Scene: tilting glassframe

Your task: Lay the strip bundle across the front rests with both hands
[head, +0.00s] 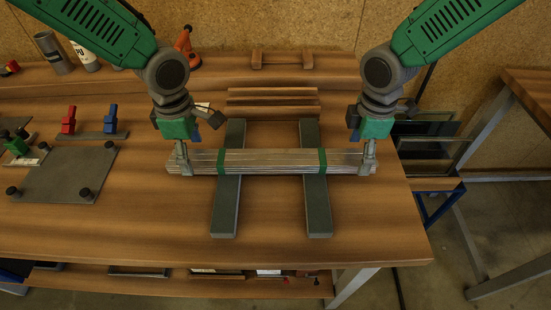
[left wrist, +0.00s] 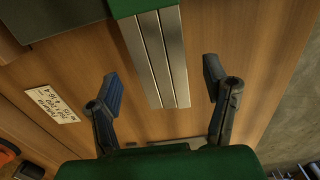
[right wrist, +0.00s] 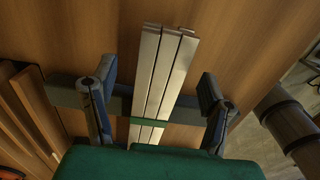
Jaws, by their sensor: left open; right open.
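The strip bundle (head: 270,162), several long silvery strips bound by two green bands, lies level across two dark bars, the left rest (head: 226,207) and the right rest (head: 317,207). Both its ends stick out past the rests. My left gripper (head: 182,157) is at the bundle's left end. In the left wrist view its open fingers (left wrist: 162,92) stand apart on either side of the strips (left wrist: 160,60). My right gripper (head: 368,156) is at the right end. In the right wrist view its open fingers (right wrist: 156,95) also stand either side of the strips (right wrist: 165,70), with gaps.
A grey plate (head: 62,174) with black knobs lies at left, near red (head: 68,120) and blue (head: 110,120) clamps. A slotted wooden rack (head: 272,103) stands behind the bundle. Glass panes (head: 430,150) stand beyond the right edge. The bench front (head: 150,235) is clear.

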